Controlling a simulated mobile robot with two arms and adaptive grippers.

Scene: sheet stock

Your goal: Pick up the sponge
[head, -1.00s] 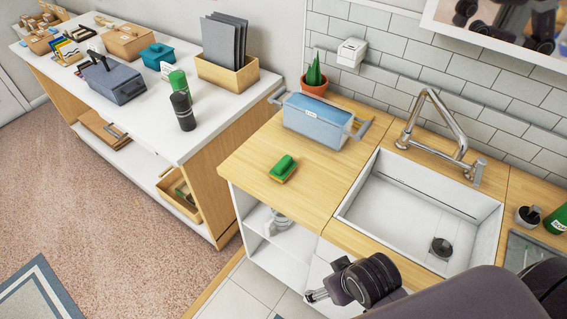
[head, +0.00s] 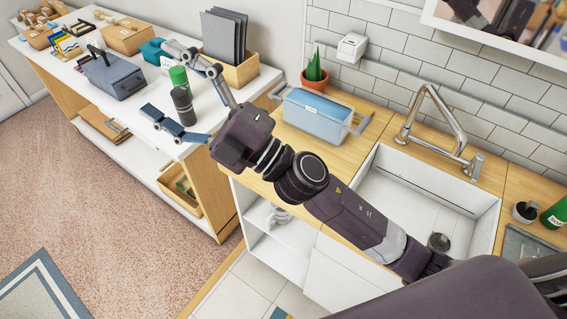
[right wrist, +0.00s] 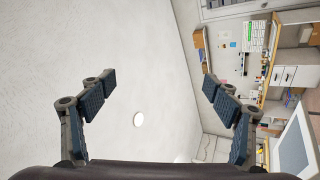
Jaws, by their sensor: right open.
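The sponge does not show now; my right arm covers the part of the wooden counter (head: 348,153) where it lay, left of the sink. My right gripper (head: 160,80) is open, with its two fingers spread wide and pointing left in the head view, over the front of the white table beside the counter. In the right wrist view the gap between the fingers (right wrist: 158,95) is empty, with a pale wall or ceiling beyond. My left gripper is not in view.
A blue bin (head: 318,115) and a potted plant (head: 314,74) stand at the counter's back left. The sink (head: 440,190) is to the right, with a tall faucet (head: 440,120). Green and black bottles (head: 183,106) stand on the white table (head: 128,119) near the gripper.

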